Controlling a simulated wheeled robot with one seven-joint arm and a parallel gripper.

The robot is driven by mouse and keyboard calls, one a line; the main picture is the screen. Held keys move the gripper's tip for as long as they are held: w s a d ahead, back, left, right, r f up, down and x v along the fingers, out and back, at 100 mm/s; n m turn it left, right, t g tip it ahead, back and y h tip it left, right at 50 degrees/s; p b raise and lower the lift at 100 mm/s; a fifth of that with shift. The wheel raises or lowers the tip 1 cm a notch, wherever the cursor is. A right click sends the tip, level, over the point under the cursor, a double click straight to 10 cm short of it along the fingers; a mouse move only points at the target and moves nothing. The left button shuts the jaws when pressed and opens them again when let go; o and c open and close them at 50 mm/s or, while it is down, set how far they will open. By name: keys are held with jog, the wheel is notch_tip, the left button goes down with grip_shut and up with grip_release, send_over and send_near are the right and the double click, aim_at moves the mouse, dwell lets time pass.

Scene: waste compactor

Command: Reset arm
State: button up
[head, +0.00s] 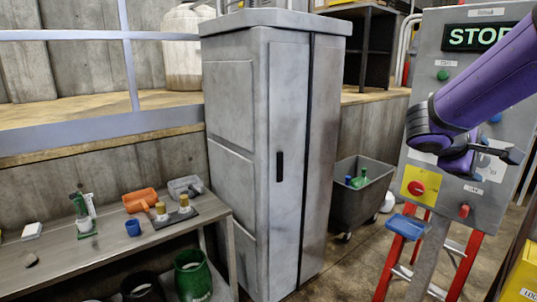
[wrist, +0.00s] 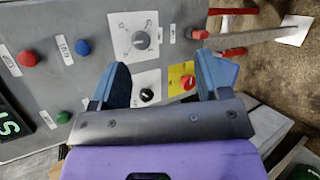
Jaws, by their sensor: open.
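My gripper (wrist: 166,78) is open, with its two blue-padded fingers spread and nothing between them. It faces the grey control panel (head: 440,75), which also fills the left of the wrist view (wrist: 95,25). In the wrist view a black knob (wrist: 147,95) and a red button on a yellow plate (wrist: 187,82) show between the fingers. I cannot tell whether a finger touches the panel. In the head view my purple arm reaches in from the upper right and hides part of the panel. The panel's display (head: 480,37) reads STOP in green.
A tall grey cabinet (head: 290,150) stands in the middle. A dark wheeled bin (head: 350,205) with green items is beside it. A metal bench (head: 165,245) with small objects is at the left.

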jog(key=s+a+m+t+y, duration=0.1)
jog(key=s+a+m+y, duration=0.2)
jog(key=s+a+y, duration=0.3)
jog(key=s+a+m+t+y, duration=0.1)
jog(key=s+a+m+y, duration=0.3)
jog(key=s, duration=1.1)
jog(key=a+y, duration=0.2)
jog(key=a, duration=0.1)
jog(key=shift+a+r, duration=0.3)
jog(key=shift+a, duration=0.1)
